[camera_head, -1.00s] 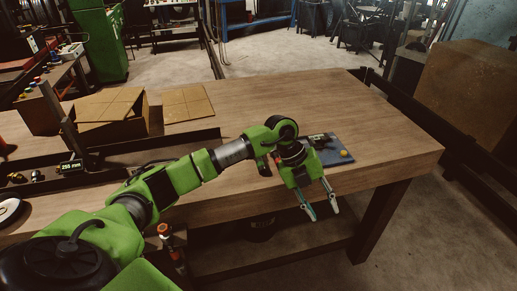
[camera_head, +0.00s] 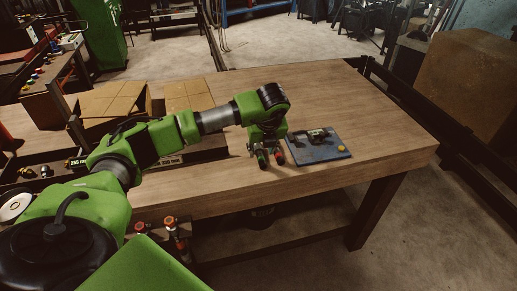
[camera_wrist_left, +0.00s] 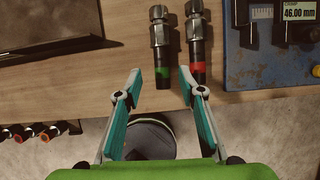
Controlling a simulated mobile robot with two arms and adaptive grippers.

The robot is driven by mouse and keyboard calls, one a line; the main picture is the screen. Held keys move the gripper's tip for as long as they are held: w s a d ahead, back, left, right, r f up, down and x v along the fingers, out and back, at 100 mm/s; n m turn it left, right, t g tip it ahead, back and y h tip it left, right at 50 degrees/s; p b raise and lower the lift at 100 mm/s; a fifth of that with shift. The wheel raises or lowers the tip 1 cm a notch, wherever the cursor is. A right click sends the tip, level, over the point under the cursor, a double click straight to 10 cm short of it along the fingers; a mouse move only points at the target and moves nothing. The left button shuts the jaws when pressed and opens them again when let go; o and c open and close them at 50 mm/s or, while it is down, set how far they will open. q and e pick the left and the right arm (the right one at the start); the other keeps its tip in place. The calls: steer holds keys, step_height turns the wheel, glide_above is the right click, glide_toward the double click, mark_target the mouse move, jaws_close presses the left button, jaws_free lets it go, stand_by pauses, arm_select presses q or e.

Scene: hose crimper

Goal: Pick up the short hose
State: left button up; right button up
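Two dark hose pieces with metal fittings lie side by side near the table's front edge: one with a green band (camera_wrist_left: 161,50), one with a red band (camera_wrist_left: 196,48). In the wrist view their lengths look alike; I cannot tell which is shorter. My left gripper (camera_wrist_left: 160,76) is open and empty, its teal fingers apart. The green-banded hose's near end shows between the fingertips; the red-banded one is just right of the right fingertip. In the head view, the left gripper (camera_head: 268,146) is over the hoses, partly hiding them. My right gripper is out of view.
A blue plate (camera_head: 320,150) with a gauge lies just right of the hoses. Cardboard boxes (camera_head: 100,107) stand at the table's back left. Several fittings (camera_wrist_left: 35,131) show at lower left in the wrist view. The table's right part is clear.

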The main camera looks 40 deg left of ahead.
mark_target(261, 156)
arm_select(q)
steer(key=shift+w+f+p, duration=0.1)
steer(key=shift+f+p, duration=0.15)
steer(key=shift+p, duration=0.1)
steer(key=p+x, duration=0.2)
steer(key=x, duration=0.1)
steer(key=shift+w+a+f, duration=0.1)
steer(key=shift+w+f, duration=0.05)
steer(key=shift+f, duration=0.05)
steer(key=shift+w+a+f, duration=0.1)
steer(key=shift+w+f, duration=0.05)
steer(key=shift+f, duration=0.4)
steer(key=shift+r, duration=0.1)
jaws_close()
